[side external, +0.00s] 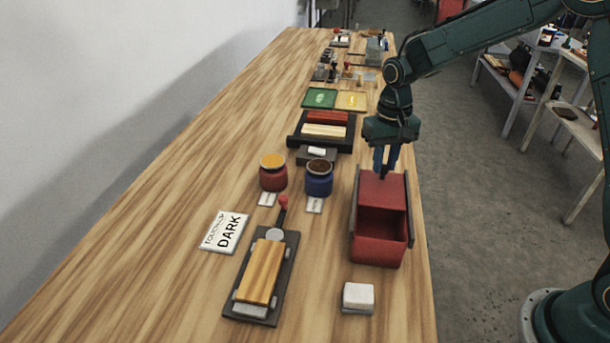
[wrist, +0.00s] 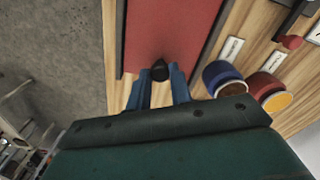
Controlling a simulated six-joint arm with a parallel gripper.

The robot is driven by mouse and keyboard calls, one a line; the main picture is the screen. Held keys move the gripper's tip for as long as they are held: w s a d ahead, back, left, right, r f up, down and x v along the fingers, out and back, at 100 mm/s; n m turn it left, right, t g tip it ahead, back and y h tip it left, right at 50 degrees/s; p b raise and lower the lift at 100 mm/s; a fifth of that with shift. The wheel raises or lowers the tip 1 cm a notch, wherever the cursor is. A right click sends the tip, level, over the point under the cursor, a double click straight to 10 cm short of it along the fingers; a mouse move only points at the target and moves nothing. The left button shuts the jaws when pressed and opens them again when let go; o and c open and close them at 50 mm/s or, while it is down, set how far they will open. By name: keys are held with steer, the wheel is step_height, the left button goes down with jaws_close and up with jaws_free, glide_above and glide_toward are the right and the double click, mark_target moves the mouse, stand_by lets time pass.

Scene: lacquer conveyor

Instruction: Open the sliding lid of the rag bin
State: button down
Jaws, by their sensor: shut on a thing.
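The rag bin (side external: 378,253) is a red box with dark side rails at the right edge of the table. Its red sliding lid (side external: 383,190) covers the far part, and the near part is open, showing the red inside. In the wrist view the lid (wrist: 165,35) fills the top middle, with a dark knob (wrist: 160,70) on it. My gripper (side external: 386,172) is at the lid's far end, pointing down. In the wrist view its blue fingers (wrist: 160,88) are shut on the knob, one on each side.
A red jar (side external: 273,178) and a blue jar (side external: 319,182) stand left of the bin. A white block (side external: 357,297) lies in front of it. A wooden block (side external: 260,272) sits on a dark clamp board at the left. A black tray (side external: 322,138) stands behind.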

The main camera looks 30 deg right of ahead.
mark_target(385, 167)
steer(key=c, duration=1.3)
jaws_free()
steer(key=shift+o, duration=0.2)
steer(key=shift+r, duration=0.15)
step_height(385, 167, up, 14)
steer(key=shift+s, duration=0.1)
